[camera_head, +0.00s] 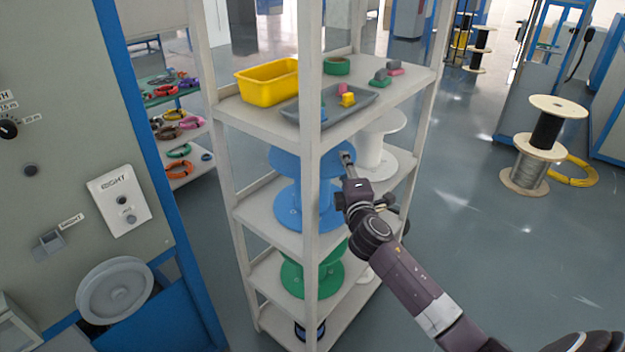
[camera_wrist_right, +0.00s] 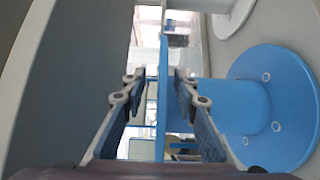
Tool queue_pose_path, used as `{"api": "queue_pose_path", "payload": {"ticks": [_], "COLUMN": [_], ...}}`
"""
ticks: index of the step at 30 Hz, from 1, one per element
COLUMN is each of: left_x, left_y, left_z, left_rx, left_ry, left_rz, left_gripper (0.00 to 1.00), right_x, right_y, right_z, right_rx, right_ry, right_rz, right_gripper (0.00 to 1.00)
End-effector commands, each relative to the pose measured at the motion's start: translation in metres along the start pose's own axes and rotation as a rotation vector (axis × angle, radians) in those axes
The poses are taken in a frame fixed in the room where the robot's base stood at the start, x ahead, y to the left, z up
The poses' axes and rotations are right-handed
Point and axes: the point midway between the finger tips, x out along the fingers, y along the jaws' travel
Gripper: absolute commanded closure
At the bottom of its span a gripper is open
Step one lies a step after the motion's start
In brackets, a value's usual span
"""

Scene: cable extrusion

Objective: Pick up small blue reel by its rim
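The blue reel (camera_head: 288,207) stands upright on the middle shelf of the light rack, partly hidden behind the rack's front post. My right gripper (camera_head: 346,157) is at the right side of its upper flange. In the right wrist view the upper flange shows edge-on as a thin blue rim (camera_wrist_right: 163,110), with the core and lower flange (camera_wrist_right: 290,120) to the right. The right gripper (camera_wrist_right: 159,76) is open, its two fingers on either side of the rim, with gaps visible on both sides. My left gripper is not in view.
The rack's upper shelf (camera_head: 255,117) is close above, holding a yellow bin (camera_head: 267,83) and a grey tray (camera_head: 335,104). A white reel (camera_head: 372,158) stands right of the blue one. A green reel (camera_head: 296,279) is on the shelf below. The front post (camera_head: 309,240) is close by.

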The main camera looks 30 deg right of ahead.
Motion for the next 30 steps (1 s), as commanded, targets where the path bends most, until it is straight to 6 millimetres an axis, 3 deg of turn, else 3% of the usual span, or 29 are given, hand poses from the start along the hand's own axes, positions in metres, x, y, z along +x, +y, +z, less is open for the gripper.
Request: {"api": "queue_pose_path", "payload": {"ticks": [7, 16, 24, 30], "left_x": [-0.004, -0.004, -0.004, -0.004], "left_y": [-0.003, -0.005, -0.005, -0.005], "left_z": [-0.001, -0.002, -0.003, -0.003], "left_rx": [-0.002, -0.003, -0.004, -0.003], "left_ry": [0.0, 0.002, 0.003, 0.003], "left_rz": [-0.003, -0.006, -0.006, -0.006], "left_gripper": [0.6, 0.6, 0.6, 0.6], "right_x": [0.028, 0.032, 0.031, 0.031], "right_y": [-0.001, -0.002, -0.002, -0.002], "right_z": [-0.001, -0.001, -0.001, -0.001], "right_rx": [0.001, 0.001, 0.001, 0.001], "right_ry": [-0.001, 0.001, 0.001, 0.001], "right_rz": [0.0, -0.001, -0.001, -0.001], "right_gripper": [0.72, 0.72, 1.0, 1.0]}}
